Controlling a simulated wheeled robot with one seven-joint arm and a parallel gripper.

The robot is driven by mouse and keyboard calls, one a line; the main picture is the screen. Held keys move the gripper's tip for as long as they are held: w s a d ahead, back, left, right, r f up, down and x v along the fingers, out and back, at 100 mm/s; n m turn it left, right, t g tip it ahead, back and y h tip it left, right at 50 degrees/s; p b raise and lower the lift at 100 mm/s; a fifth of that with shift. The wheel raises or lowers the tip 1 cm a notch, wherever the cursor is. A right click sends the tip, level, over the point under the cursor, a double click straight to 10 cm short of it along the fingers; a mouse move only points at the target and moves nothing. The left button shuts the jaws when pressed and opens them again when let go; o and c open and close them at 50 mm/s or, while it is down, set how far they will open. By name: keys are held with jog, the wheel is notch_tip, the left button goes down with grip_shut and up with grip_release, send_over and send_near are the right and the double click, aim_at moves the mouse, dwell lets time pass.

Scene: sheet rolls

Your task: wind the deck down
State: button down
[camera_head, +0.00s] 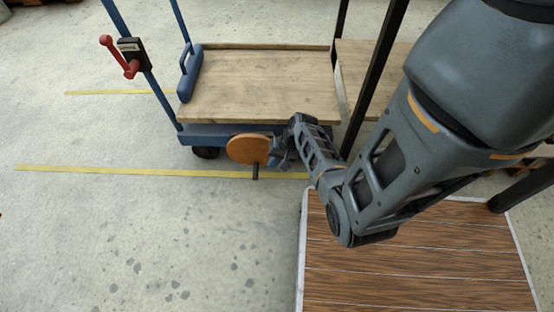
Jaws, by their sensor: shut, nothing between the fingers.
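The trolley's wooden deck (262,88) sits level in a blue frame at the upper middle. An orange round wheel (246,149) is on the frame's near side, with a dark handle (255,172) sticking out near its lower edge. My gripper (276,161) is shut at the wheel's right edge, beside the handle. The fingertips are small and dark here, and I cannot tell whether they touch the wheel. A red lever (119,57) stands on a black box on the left blue post.
A dark post (372,80) and a second wooden surface (368,58) stand right of the deck. A brown plank platform with a pale edge (405,270) lies at the lower right, below my arm. Yellow floor lines run left. The floor (140,235) at lower left is clear.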

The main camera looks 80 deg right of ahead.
aim_at(252, 158)
jog(key=w+b+x, duration=0.1)
jog(key=b+x, duration=0.2)
jog(key=x, duration=0.4)
jog(key=shift+w, duration=0.3)
jog(key=shift+a+r, duration=0.1)
jog(key=shift+r, duration=0.1)
